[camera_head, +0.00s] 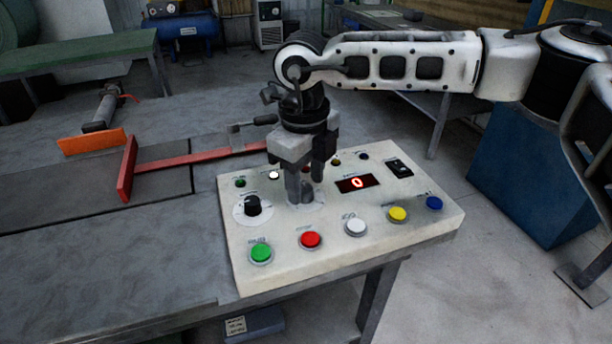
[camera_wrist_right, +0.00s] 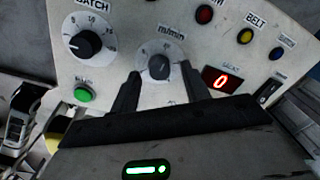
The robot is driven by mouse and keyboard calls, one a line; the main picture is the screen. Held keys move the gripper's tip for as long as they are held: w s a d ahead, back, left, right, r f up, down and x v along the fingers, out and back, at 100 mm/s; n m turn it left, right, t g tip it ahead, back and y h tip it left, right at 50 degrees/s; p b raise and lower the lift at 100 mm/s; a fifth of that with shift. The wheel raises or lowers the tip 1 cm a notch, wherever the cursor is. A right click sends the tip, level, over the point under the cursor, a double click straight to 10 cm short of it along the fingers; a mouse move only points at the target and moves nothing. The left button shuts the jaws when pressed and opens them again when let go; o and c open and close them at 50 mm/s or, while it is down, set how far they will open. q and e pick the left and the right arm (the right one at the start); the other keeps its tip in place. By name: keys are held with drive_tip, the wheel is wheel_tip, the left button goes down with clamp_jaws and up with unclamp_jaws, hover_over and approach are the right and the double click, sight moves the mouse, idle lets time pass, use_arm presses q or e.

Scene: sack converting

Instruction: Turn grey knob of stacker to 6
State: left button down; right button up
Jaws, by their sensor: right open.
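The grey knob (camera_wrist_right: 158,66) sits on a round white dial labelled m/min on the control panel (camera_head: 330,262). In the head view the knob (camera_head: 307,193) is partly hidden by my right gripper (camera_head: 306,186). This gripper points down at it from above. In the right wrist view my right gripper (camera_wrist_right: 160,73) is open, with one fingertip on each side of the knob. I cannot tell whether the fingers touch it. The red digital display (camera_head: 357,183) reads 0; it also shows in the wrist view (camera_wrist_right: 222,81). My left gripper is not in view.
A black knob (camera_head: 253,205) labelled BATCH is left of the grey one. Green (camera_head: 261,251), red (camera_head: 310,240), white (camera_head: 356,227), yellow (camera_head: 397,214) and blue (camera_head: 434,203) buttons line the front. A black switch (camera_head: 399,168) is at the back right.

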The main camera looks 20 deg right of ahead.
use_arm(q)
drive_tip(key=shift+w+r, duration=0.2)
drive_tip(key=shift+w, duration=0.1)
use_arm(e)
drive_tip(key=shift+f, duration=0.4)
drive_tip(key=c, duration=1)
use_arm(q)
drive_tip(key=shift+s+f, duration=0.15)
